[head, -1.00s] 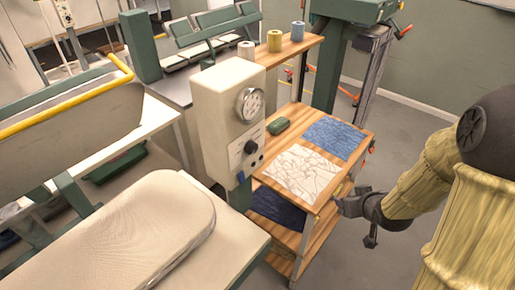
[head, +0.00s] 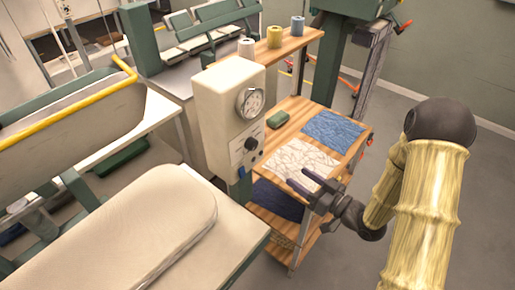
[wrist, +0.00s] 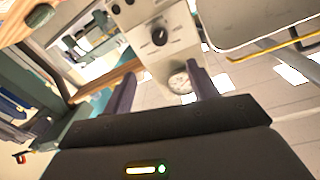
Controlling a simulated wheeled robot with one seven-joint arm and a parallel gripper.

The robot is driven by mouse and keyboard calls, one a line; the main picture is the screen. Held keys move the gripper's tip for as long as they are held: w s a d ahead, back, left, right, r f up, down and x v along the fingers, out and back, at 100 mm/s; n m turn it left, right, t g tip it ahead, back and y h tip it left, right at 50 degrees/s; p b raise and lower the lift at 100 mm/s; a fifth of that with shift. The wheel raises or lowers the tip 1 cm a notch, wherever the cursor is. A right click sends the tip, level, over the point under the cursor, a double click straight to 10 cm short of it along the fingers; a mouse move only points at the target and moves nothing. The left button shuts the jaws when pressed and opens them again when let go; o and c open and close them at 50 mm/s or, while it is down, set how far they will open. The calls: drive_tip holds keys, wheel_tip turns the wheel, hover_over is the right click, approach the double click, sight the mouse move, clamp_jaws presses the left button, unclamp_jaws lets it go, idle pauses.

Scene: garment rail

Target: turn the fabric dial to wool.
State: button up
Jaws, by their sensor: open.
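The fabric dial looks to be the black knob (head: 251,144) on the lower front panel of the cream control box (head: 212,110). Its marks are too small to read. The knob also shows in the wrist view (wrist: 160,37), upside down, beyond my fingers. My gripper (head: 303,182) is open and empty, in front of and to the right of the box, over the front edge of the wooden cart. It is clear of the knob. In the wrist view my two fingers (wrist: 162,85) stand apart, with a round white gauge (wrist: 180,82) seen between them.
The wooden cart (head: 283,137) holds a white patterned cloth (head: 300,160), a blue cloth (head: 333,130) and a green object (head: 278,119). A padded board (head: 150,215) lies front left of the box. Thread spools (head: 274,36) stand on a shelf behind.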

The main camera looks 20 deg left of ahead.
sight(254, 147)
drive_tip(key=p+x, duration=0.7)
drive_tip(key=x, duration=1)
drive_tip(key=shift+w+a, duration=0.1)
drive_tip(key=shift+w, duration=0.3)
drive_tip(key=shift+s, duration=0.15)
drive_tip(key=shift+s+a, duration=0.1)
drive_tip(key=shift+a, duration=0.05)
drive_tip(key=c, duration=0.7)
drive_tip(key=shift+c, duration=1.4)
